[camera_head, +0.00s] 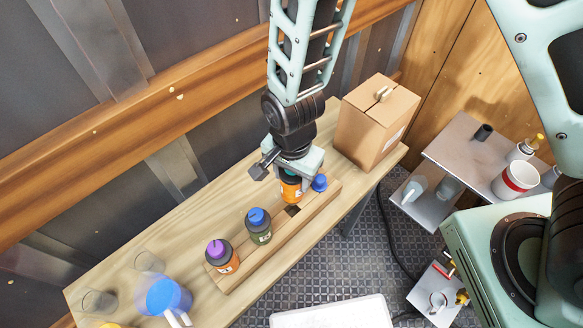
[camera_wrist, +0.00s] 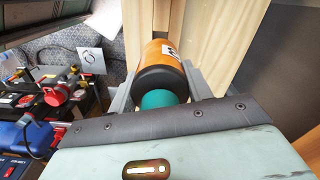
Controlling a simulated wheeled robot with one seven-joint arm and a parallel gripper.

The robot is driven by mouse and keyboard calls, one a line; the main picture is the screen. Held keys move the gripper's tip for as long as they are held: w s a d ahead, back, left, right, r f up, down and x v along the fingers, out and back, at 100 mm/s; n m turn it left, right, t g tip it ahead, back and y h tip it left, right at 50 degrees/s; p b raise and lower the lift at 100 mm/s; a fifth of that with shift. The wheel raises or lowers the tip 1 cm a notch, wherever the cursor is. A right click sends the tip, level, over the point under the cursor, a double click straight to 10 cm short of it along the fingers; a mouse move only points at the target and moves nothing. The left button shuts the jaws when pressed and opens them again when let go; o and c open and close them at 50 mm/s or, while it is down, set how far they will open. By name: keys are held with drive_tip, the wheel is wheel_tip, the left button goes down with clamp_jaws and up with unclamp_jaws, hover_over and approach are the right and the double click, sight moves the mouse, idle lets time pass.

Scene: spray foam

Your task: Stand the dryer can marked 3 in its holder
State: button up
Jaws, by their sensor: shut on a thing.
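My gripper (camera_wrist: 161,88) is shut on an orange can (camera_wrist: 172,50) with a black shoulder and a teal cap (camera_wrist: 158,99). The can's white label is partly seen, and I cannot read its number. In the head view the held can (camera_head: 290,190) hangs upright under my gripper (camera_head: 291,174), by a dark empty slot (camera_head: 292,210) of the wooden holder (camera_head: 268,254). Whether its base touches the holder is unclear. A green-banded can with a blue cap (camera_head: 259,230) and an orange-banded can with a purple cap (camera_head: 222,256) stand in the holder toward the left.
A blue cap (camera_head: 319,183) shows just right of my gripper. A cardboard box (camera_head: 370,130) stands at the bench's right end. A blue jug (camera_head: 165,297) and clear cups (camera_head: 99,302) are at the left end. A metal shelf (camera_head: 470,150) with a cup stands right.

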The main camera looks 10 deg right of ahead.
drive_tip(key=shift+f+b, duration=2.7)
drive_tip(key=shift+f, duration=1.3)
drive_tip(key=o, duration=1.3)
drive_tip(key=shift+c, duration=0.2)
wheel_tip(320, 180, up, 18)
drive_tip(key=shift+f+b, duration=0.25)
drive_tip(key=shift+b, duration=1)
